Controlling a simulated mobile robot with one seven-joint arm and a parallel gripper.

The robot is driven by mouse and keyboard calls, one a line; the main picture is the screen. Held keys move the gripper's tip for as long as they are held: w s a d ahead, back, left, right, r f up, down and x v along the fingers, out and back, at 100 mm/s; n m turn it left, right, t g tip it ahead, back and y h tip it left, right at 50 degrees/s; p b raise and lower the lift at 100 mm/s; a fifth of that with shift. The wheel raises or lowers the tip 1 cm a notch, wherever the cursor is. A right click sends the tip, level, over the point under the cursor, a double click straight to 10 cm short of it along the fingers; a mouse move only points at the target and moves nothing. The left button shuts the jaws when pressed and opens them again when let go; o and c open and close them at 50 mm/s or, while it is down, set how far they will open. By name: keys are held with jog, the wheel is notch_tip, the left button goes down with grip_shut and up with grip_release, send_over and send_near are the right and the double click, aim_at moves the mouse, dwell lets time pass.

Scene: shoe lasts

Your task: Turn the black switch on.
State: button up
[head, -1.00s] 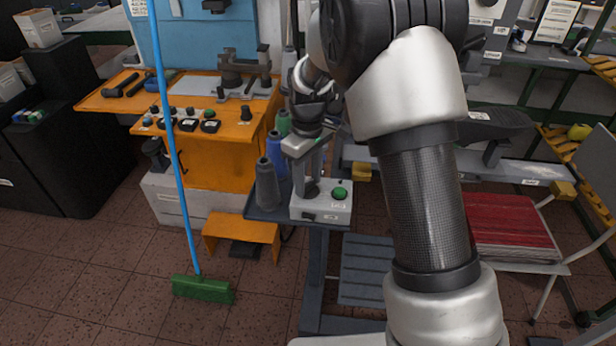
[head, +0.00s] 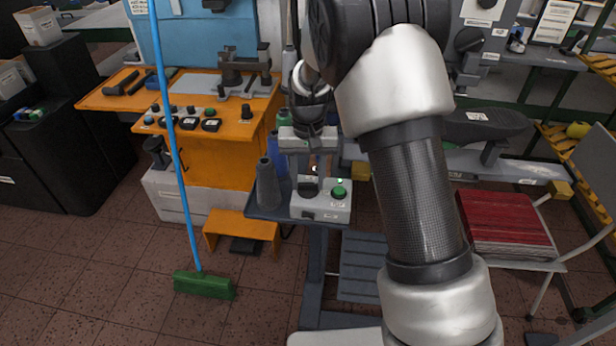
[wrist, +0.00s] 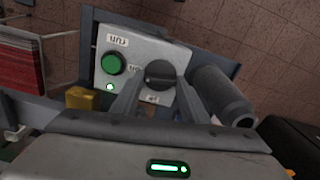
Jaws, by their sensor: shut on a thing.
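The black switch (wrist: 160,73) is a round knob on a light grey control box (wrist: 126,47), in the middle of the wrist view. My gripper (wrist: 159,88) has its two fingers on either side of the knob and is shut on it. In the head view the switch (head: 308,187) is under my gripper (head: 308,177), partly covered by the fingers. A small lamp (wrist: 109,87) on the box glows green. It also shows lit in the head view (head: 340,181). Labels sit around the knob, but the finger partly hides them.
A green button (wrist: 112,64) is beside the switch. A dark grey cone (head: 267,185) stands close left of the box on the small stand. A blue-handled green broom (head: 204,286) is to the left, near an orange bench (head: 222,135). A chair with red sheets (head: 507,218) is right.

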aim_at(308, 184)
jog(key=shift+m, duration=0.9)
jog(key=o, duration=1.1)
jog(key=shift+c, duration=0.2)
jog(key=shift+r, duration=0.1)
notch_tip(308, 184, up, 17)
jog(key=p, duration=0.1)
jog(key=shift+r, duration=0.15)
